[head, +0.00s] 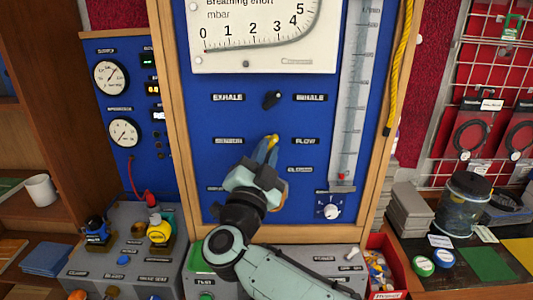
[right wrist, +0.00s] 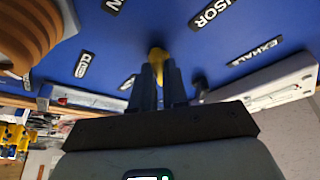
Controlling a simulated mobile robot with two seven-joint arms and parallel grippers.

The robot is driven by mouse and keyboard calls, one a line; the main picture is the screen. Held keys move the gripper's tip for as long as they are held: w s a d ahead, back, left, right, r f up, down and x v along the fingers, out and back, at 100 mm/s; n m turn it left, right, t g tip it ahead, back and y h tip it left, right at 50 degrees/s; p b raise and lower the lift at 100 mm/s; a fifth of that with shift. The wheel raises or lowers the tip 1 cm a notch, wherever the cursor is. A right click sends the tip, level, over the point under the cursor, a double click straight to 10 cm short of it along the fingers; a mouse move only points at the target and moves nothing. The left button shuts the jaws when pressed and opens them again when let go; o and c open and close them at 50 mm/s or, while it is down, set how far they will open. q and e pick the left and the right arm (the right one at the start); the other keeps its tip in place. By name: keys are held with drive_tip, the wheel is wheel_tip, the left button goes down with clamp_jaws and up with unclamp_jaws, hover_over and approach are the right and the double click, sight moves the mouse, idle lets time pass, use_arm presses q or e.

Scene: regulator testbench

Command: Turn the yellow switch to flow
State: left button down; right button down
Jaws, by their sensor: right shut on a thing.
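The yellow switch (head: 273,139) is on the blue panel (head: 205,165), between the SENSOR label (head: 229,141) on the left and the FLOW label (head: 305,141) on the right. My right gripper (head: 267,152) reaches up to it from below and is shut on it. In the right wrist view the yellow switch (right wrist: 158,53) shows between the tips of my right gripper's fingers (right wrist: 158,72). The fingers hide most of the switch, so I cannot tell exactly which way it points. My left gripper is not in view.
A black switch (head: 271,99) sits just above, between the EXHALE and INHALE labels. A gauge (head: 264,35) is at the top and a clear flow tube (head: 352,100) at the right. A white dial (head: 328,207) is at lower right. Grey boxes (head: 125,225) stand below.

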drive_tip(key=shift+r+m+g+h, duration=0.1)
drive_tip(key=shift+m+g+h, duration=0.2)
drive_tip(key=shift+m, duration=0.5)
drive_tip(key=c, duration=1.1)
unclamp_jaws()
drive_tip(key=shift+c, duration=0.2)
drive_tip(key=b+v, duration=0.2)
drive_tip(key=v, duration=1.1)
drive_tip(key=shift+s+b, duration=0.2)
drive_tip(key=shift+b, duration=0.1)
